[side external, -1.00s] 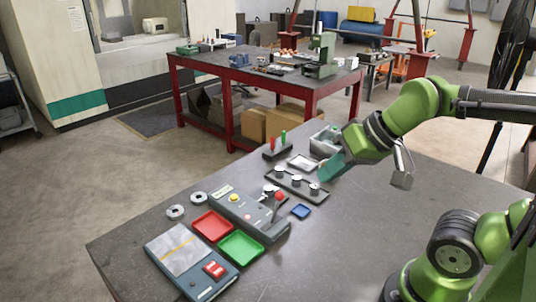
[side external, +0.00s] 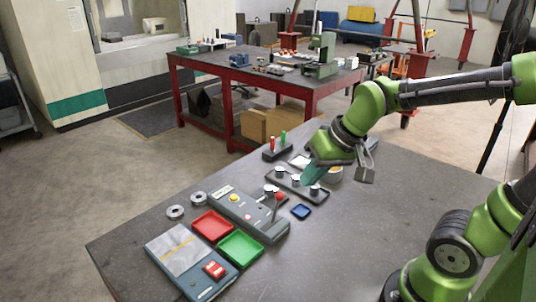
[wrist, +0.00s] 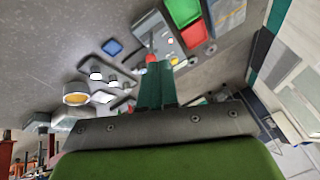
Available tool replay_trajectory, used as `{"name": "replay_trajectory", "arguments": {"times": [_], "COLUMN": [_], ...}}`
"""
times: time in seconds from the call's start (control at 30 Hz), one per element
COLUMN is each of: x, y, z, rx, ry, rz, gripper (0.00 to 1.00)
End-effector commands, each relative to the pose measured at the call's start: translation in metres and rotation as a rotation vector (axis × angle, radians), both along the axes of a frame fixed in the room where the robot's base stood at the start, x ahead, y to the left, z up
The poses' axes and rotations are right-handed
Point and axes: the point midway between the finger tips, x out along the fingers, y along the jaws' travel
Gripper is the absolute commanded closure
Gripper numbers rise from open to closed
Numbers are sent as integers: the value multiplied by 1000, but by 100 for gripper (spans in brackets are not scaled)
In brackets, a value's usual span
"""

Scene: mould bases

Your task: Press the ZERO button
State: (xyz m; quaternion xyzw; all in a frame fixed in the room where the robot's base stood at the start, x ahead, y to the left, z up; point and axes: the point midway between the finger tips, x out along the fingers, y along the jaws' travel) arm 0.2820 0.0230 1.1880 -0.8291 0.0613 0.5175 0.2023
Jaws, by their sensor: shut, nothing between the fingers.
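A flat scale-like unit (side external: 168,271) with a pale plate lies at the table's near left corner. It has a red panel (side external: 215,270) with pale marks too small to read; no ZERO label is legible. A grey control box (side external: 232,216) behind it carries a yellow button (side external: 234,199) and a red-knobbed lever (side external: 278,196). My gripper (side external: 314,176), with teal fingers, is shut and empty above the row of pegs, well right of both units. In the wrist view its fingers (wrist: 155,86) are together, pointing toward the red knob (wrist: 151,57), and hide part of the control box.
A red tray (side external: 211,238) and a green tray (side external: 240,261) lie between the two units. A small blue tray (side external: 301,212) lies right of the lever. The peg block (side external: 283,181) is beneath my gripper. The table's front right is clear.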

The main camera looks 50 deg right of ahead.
Motion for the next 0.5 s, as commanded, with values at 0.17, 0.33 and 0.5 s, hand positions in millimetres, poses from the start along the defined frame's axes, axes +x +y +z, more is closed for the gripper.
{"name": "replay_trajectory", "arguments": {"times": [0.17, 0.33, 0.5], "x": [54, 110, 168], "y": [-7, -11, -10], "z": [-24, -50, -76], "rx": [-26, -21, 20], "ry": [24, -4, -72], "rz": [-46, -97, -157], "gripper": [100, 100, 100]}}
